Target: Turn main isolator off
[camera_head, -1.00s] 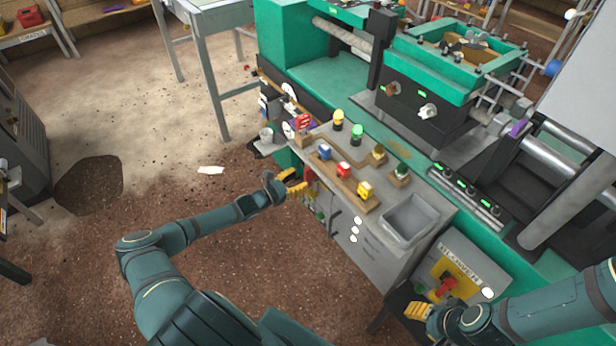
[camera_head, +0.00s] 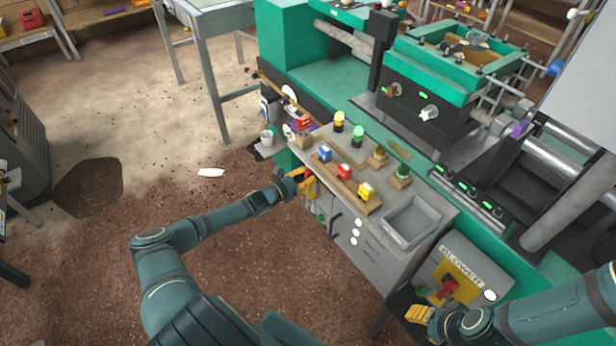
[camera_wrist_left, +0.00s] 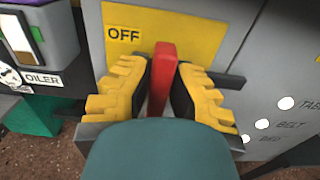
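The main isolator is a yellow plate (camera_wrist_left: 190,30) with the word OFF at its upper left, on a grey cabinet front. Its red handle (camera_wrist_left: 165,62) points up in the left wrist view. My left gripper (camera_wrist_left: 163,75) has its yellow fingers on both sides of the handle, with the dark pads close against it. In the head view my left gripper (camera_head: 306,183) is at the cabinet's left end and mostly covers the isolator. The handle's lower part is hidden. My right gripper (camera_head: 418,313) is near the blower box; its finger gap is not clear.
A blower box (camera_head: 465,268) with a red switch on yellow stands at the right. Colored plugs, such as a blue one (camera_head: 325,153), stand on the cabinet top beside a grey tray (camera_head: 412,222). An OILER unit (camera_wrist_left: 42,40) is left of the isolator.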

